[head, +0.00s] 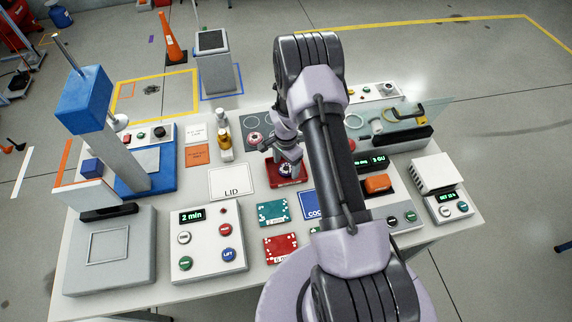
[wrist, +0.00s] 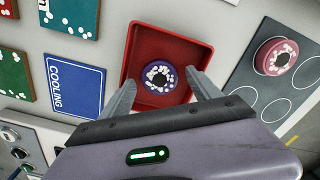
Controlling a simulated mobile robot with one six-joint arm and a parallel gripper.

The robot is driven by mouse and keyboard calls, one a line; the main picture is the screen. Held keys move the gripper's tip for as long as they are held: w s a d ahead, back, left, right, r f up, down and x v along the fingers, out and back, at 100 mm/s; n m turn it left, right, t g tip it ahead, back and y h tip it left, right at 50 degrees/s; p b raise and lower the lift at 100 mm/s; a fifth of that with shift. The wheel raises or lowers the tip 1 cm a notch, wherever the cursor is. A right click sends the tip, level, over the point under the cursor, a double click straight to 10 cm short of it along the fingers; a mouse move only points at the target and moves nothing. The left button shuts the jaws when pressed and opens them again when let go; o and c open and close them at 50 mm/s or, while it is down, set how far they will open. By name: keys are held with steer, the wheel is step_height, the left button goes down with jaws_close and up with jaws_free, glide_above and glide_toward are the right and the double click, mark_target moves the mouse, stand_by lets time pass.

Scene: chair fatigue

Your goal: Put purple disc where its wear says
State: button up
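The purple disc (wrist: 148,70) lies in a small red tray (wrist: 173,29) in the wrist view. It has a dark centre and white wear flecks around its rim. My gripper (wrist: 162,84) is open, with one finger on each side of the disc and clear space between. In the head view my gripper (head: 286,166) is over the red tray (head: 272,181) and partly hides the disc. A pink disc (wrist: 275,56) with white flecks sits on a grey plate with ring marks (wrist: 246,78), right of the tray in the wrist view.

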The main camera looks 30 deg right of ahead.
step_height(320, 180, up, 17)
steer(key=a+p, duration=0.1)
steer(key=p, duration=0.1)
step_height(320, 180, up, 8)
steer(key=f+n+t, duration=0.1)
steer(key=n, duration=0.1)
glide_above(283, 169)
steer(key=a, duration=0.3)
steer(key=s+a+r+n+t, duration=0.1)
steer(key=s+a+r+n, duration=0.2)
steer(key=r, duration=0.4)
steer(key=s+a+r+t, duration=0.1)
steer(key=s+a+r, duration=0.3)
steer(key=s+r, duration=0.15)
steer(key=s+a+r+n+t+y, duration=0.1)
steer(key=s+a+r+n, duration=0.2)
steer(key=s, duration=0.4)
steer(key=s+a+r+n+t+y, duration=0.1)
steer(key=s+a+r, duration=0.3)
steer(key=s, duration=0.4)
steer(key=shift+n+t, duration=0.4)
steer(key=shift+n, duration=0.5)
